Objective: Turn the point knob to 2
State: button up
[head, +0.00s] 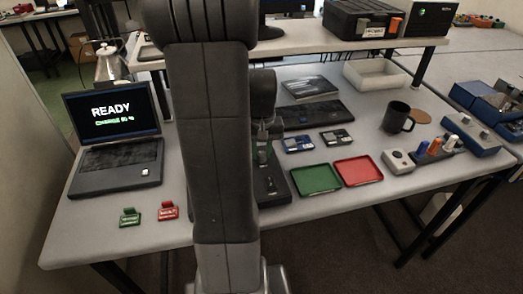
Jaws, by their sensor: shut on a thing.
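My gripper (263,148) is over the dark stand (273,194) in the middle of the table, partly hidden behind my own arm. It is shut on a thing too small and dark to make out. I cannot pick out a point knob or any number for certain. A grey box (398,161) with a dark round spot on top stands at the right. A blue box (471,134) with small fittings on top stands farther right. My gripper is well to the left of both boxes.
A green tray (316,179) and a red tray (358,172) lie right of the stand. A black mug (397,118) stands behind. A laptop (115,145) reading READY is at left, with green (130,217) and red (168,211) tags in front. A raised shelf (300,46) crosses the back.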

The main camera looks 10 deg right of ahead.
aim_at(262, 153)
dwell(0.5)
jog(key=o, duration=1)
notch_tip(262, 153, up, 14)
notch_tip(262, 153, down, 14)
jog(key=shift+f, duration=0.1)
dwell(0.5)
